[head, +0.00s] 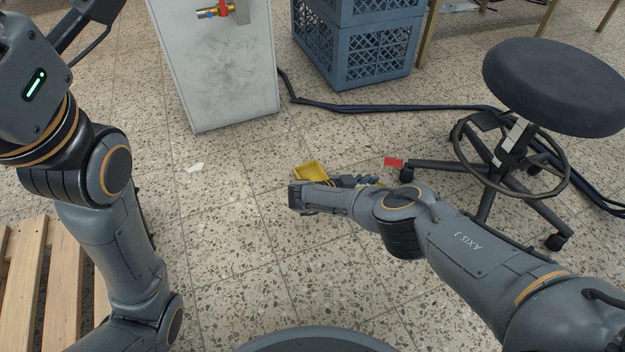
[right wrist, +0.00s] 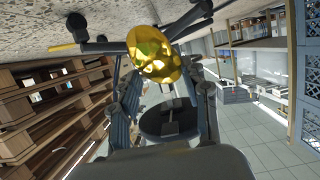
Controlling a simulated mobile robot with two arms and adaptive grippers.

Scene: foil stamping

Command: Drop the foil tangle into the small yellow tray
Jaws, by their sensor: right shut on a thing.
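The small yellow tray (head: 309,171) is on the speckled floor, just beyond my right wrist in the head view; the arm hides part of its near side. The foil tangle (right wrist: 158,55), shiny gold and crumpled, is held between the fingers of my right gripper (right wrist: 160,76) in the right wrist view. In the head view the right gripper (head: 358,181) is low, to the right of the tray, partly behind its own forearm. I cannot make out the foil there. My left gripper (head: 85,22) is at the top left, partly cut off, and its fingers are unclear.
A black stool (head: 548,84) with a wheeled base stands at the right. A small red piece (head: 393,162) lies near its foot. Dark cables (head: 390,107) cross the floor behind. A white cabinet (head: 218,75) and blue crates (head: 365,52) stand farther back. A wooden pallet (head: 25,280) is lower left.

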